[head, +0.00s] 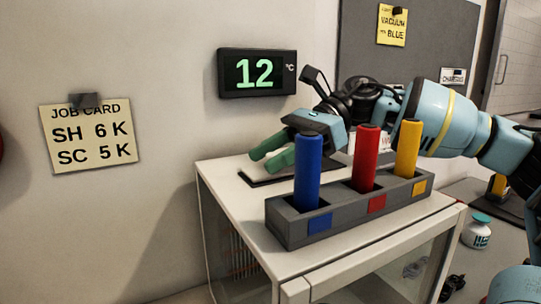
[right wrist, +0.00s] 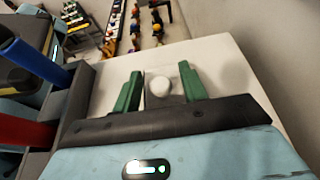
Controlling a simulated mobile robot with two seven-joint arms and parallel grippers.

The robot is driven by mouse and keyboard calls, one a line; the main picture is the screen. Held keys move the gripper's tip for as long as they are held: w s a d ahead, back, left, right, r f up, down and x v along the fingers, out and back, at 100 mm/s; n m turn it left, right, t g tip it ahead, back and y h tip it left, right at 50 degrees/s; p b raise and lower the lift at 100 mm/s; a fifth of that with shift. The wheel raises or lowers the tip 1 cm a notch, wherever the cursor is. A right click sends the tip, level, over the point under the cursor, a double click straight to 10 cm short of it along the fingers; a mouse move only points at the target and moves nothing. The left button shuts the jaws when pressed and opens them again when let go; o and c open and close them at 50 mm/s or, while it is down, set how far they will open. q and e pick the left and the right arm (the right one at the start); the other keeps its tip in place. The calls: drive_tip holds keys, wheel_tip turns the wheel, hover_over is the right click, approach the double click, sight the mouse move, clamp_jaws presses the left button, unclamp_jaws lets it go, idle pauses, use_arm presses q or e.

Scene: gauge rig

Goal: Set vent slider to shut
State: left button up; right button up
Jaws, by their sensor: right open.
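My right gripper (head: 262,157) is open above the cabinet top, behind the blue handle. In the right wrist view, its two green fingers (right wrist: 160,70) stand on either side of a round white knob (right wrist: 159,87), apart from it. The knob seems to belong to the vent slider; its marks and end positions cannot be read. My left gripper is not in view.
A grey rack (head: 345,212) with blue (head: 308,172), red (head: 366,158) and yellow (head: 407,148) upright handles stands in front of the gripper. A display (head: 257,73) reads 12 °C. A job card (head: 87,135) reads SH 6 K, SC 5 K. A yellow note (head: 392,27) says vacuum, blue.

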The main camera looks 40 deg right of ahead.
drive_tip(key=v, duration=0.7)
drive_tip(key=shift+d, duration=0.1)
idle(0.4)
